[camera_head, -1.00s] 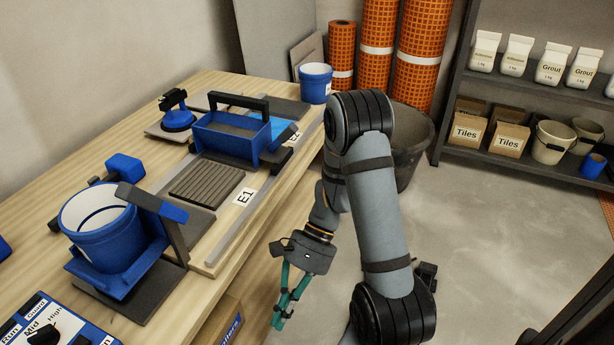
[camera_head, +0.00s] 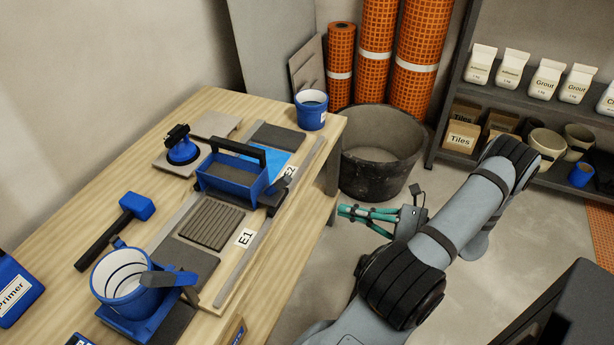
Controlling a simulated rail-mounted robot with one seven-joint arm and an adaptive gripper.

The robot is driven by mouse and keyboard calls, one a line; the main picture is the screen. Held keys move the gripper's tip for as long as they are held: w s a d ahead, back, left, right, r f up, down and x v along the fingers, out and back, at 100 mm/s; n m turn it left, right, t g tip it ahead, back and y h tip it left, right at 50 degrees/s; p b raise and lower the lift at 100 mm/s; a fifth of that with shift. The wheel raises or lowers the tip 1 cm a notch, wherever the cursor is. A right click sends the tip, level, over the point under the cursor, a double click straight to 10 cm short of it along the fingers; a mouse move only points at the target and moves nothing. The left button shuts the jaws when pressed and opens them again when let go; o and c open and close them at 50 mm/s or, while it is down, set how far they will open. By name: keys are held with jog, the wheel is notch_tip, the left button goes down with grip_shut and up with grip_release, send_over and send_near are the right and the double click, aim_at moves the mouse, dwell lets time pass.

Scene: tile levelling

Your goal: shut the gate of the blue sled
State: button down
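The blue sled (camera_head: 226,184) is an open box with a dark arched handle, holding grey material. It sits on the bench near the strip labelled E1. A dark piece (camera_head: 273,196) sticks out at its right end; I cannot tell whether this is the gate or how the gate stands. My gripper (camera_head: 348,214) is off the bench's right side, apart from the sled, with its teal fingers pointing left. Nothing shows between the fingers, but their gap is unclear from this angle.
On the bench (camera_head: 130,168) are a blue bucket (camera_head: 112,270) at the front, a mallet (camera_head: 118,228), a suction cup tool (camera_head: 182,148), a ribbed mat (camera_head: 209,222) and a blue pot (camera_head: 311,108). A dark tub (camera_head: 370,180) stands on the floor behind my gripper.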

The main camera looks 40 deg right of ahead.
jog(key=shift+r, duration=0.15)
send_near(277, 186)
notch_tip(277, 186, down, 5)
jog(key=w+d, duration=0.1)
jog(key=w, duration=0.1)
jog(key=w+r, duration=0.1)
jog(key=w+a+r, duration=0.1)
jog(key=w, duration=0.1)
jog(key=shift+r+p, duration=0.35)
